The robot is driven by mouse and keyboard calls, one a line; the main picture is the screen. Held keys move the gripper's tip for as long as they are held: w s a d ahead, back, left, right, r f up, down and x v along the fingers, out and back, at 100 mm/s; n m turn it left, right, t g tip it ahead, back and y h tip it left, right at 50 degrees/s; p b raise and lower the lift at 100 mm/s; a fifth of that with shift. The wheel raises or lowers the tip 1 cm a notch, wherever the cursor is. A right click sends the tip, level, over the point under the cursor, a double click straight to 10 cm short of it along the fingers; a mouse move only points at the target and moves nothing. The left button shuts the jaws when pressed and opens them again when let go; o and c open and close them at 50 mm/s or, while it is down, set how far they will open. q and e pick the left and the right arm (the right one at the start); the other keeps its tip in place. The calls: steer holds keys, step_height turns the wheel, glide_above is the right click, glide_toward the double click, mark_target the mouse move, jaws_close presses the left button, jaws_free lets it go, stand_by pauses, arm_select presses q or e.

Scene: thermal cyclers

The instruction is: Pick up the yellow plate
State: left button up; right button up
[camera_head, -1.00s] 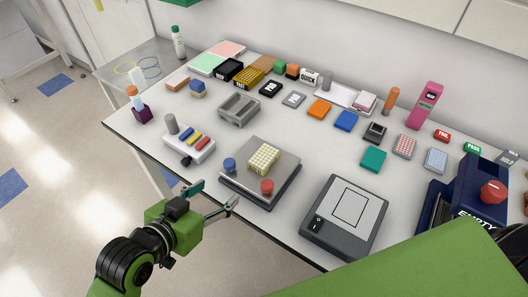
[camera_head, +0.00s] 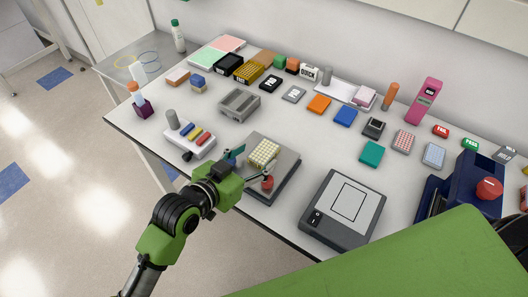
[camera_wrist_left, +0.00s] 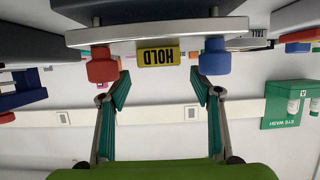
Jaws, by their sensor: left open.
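The yellow plate (camera_head: 263,152) is a small pale-yellow block with a grid of wells on top. It sits on the grey flat-topped device (camera_head: 285,172), between a red knob (camera_head: 267,183) and a partly hidden blue knob (camera_head: 229,159). My left gripper (camera_head: 254,164) is open and empty at the near side of the plate, its fingers apart. In the left wrist view the plate (camera_wrist_left: 158,57) shows a front face marked HOLD upside down. There it lies beyond the open fingertips (camera_wrist_left: 160,82), between the knobs. My right gripper is not in view.
A dark device with a pale screen (camera_head: 345,205) stands to the right. Several small blocks fill the table's back. A navy machine (camera_head: 470,190) stands far right.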

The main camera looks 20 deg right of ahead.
mark_target(265, 150)
arm_select(q)
steer(key=x, duration=0.5)
steer(key=shift+f+p, duration=0.1)
steer(key=shift+p, duration=0.2)
steer(key=c, duration=1.2)
